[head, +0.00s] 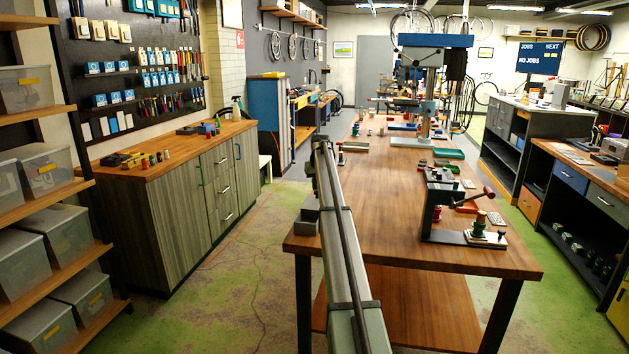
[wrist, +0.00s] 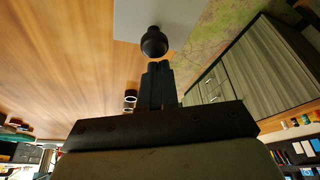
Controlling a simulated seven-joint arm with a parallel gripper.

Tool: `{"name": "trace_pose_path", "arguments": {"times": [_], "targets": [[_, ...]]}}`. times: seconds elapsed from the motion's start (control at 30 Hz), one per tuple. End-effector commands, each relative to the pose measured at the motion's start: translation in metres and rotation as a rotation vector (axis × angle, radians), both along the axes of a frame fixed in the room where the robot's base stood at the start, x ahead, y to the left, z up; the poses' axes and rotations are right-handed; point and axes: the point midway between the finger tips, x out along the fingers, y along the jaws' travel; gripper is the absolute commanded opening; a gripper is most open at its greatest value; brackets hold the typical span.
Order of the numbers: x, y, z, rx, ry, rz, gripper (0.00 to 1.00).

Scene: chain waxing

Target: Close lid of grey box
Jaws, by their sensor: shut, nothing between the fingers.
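A small grey box (head: 305,222) stands at the near left corner of the wooden workbench, just left of my arm. A raised grey part shows at its back, but my arm covers its right side, and I cannot tell how far open the lid is. In the wrist view a flat pale grey surface (wrist: 185,30), apparently part of the box, carries a round black knob (wrist: 153,42). My gripper (wrist: 158,66) is shut and empty, its fingertips just short of the knob in the picture. I cannot tell whether they touch it.
The workbench (head: 400,215) has a clear middle. Small dark cylinders (wrist: 130,98) show beside the fingers in the wrist view. Open floor lies left of the bench.

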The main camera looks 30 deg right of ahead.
Motion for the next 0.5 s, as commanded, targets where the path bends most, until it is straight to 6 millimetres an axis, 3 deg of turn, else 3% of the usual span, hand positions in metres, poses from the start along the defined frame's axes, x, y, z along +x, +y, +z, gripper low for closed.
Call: {"name": "trace_pose_path", "arguments": {"times": [0.5], "targets": [[-0.0111,0.0094,-0.0003,0.000,0.000,0.001,0.00]]}}
